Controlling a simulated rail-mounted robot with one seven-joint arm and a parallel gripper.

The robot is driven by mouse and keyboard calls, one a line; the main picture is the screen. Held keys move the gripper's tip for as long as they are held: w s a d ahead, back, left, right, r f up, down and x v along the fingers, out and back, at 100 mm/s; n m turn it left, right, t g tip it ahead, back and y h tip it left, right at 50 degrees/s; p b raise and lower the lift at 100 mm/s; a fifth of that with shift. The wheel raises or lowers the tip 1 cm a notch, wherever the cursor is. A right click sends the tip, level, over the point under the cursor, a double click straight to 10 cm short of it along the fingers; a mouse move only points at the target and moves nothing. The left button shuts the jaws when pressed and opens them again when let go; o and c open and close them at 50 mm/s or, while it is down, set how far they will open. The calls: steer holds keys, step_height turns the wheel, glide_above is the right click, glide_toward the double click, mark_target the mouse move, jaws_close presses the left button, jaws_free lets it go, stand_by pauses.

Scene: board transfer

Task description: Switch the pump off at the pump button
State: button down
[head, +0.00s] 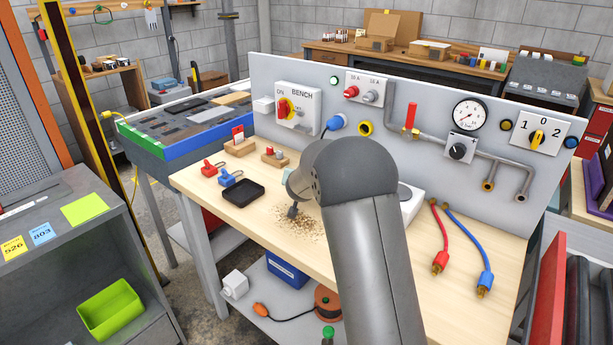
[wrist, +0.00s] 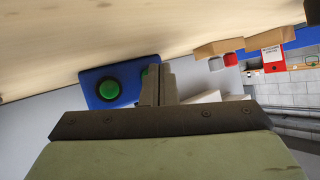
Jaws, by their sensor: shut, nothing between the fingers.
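A blue box (wrist: 88,75) shows upside down in the wrist view, close to the wooden bench top. It carries a large round green button (wrist: 109,89), and a second green spot shows at the edge of my fingers. No label on it can be read, so I cannot tell for sure that it is the pump button. My gripper (wrist: 158,72) is shut and empty, its fingers overlapping the right part of the box. Whether they touch it I cannot tell. In the head view my arm hides the box and most of my gripper.
The bench (head: 375,290) holds a black tray (head: 237,191), brown crumbs (head: 298,223) and red and blue cables (head: 485,260). The upright panel (head: 380,75) carries a BENCH switch (head: 298,108), a gauge (head: 469,114), pipes and a rotary selector (head: 538,138).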

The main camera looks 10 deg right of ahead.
mark_target(289, 198)
stand_by(0.4)
steer(key=shift+s+a, duration=0.25)
steer(key=shift+a, duration=0.05)
steer(key=shift+s+a+p, duration=0.35)
steer(key=shift+s+a, duration=0.6)
steer(key=shift+a, duration=0.25)
steer(key=shift+s+a+p, duration=0.35)
steer(key=shift+s+a, duration=0.6)
steer(key=shift+a, duration=0.25)
